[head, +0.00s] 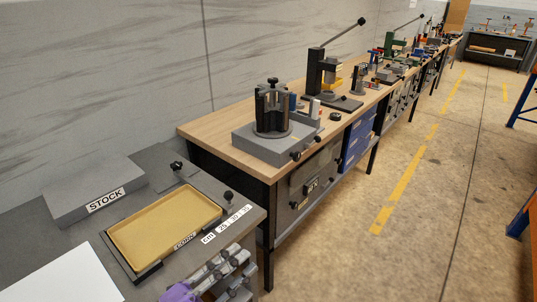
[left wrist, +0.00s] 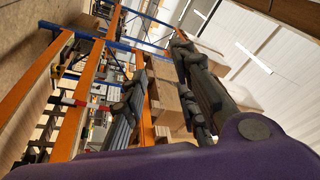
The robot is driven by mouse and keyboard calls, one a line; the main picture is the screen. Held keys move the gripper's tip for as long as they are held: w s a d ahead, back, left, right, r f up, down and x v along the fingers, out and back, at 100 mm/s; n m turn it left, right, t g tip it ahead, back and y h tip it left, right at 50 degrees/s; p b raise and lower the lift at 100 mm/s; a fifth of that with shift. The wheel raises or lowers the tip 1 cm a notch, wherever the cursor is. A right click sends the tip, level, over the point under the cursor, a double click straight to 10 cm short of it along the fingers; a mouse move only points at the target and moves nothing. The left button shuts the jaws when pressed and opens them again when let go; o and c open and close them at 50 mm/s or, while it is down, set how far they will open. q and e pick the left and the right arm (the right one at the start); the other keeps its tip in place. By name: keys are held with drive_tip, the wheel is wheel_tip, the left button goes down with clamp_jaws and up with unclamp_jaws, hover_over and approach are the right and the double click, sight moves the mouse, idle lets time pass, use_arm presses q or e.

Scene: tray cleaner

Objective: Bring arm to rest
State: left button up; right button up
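My left gripper (head: 230,273) shows at the bottom of the head view, partly cut off by the frame's lower edge, with a purple part of my arm beside it. It is in front of the grey table's right edge, close to the tray. In the left wrist view the two dark fingers of my left gripper (left wrist: 160,95) stand apart with nothing held between them. My right gripper is not in view.
A yellow tray (head: 165,222) with dark corner holders lies on the grey table (head: 140,160), beside a grey STOCK block (head: 95,190). A wooden workbench (head: 215,132) carries a grey fixture (head: 272,130) and presses. Orange and blue racks (left wrist: 75,110) show in the wrist view.

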use_arm(q)
drive_tip(key=s+a+f+n+t+y, duration=0.1)
drive_tip(key=s+a+f+n+y, duration=0.1)
drive_tip(key=a+f+n+y, duration=0.5)
drive_tip(key=s+a+f+n+y, duration=0.2)
drive_tip(key=a+f+n+y, duration=0.25)
drive_tip(key=f+n, duration=0.35)
drive_tip(key=s+a+f+n+g+y+p, duration=0.1)
drive_tip(key=s+f+n+g, duration=0.4)
drive_tip(key=s+f, duration=1)
drive_tip(key=shift+s+a+f+g+y, duration=0.4)
drive_tip(key=shift+s+a+g+y, duration=0.3)
drive_tip(key=shift+y, duration=0.55)
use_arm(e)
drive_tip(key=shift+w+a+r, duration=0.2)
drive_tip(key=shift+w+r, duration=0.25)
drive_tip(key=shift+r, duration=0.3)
use_arm(q)
drive_tip(key=shift+d, duration=0.15)
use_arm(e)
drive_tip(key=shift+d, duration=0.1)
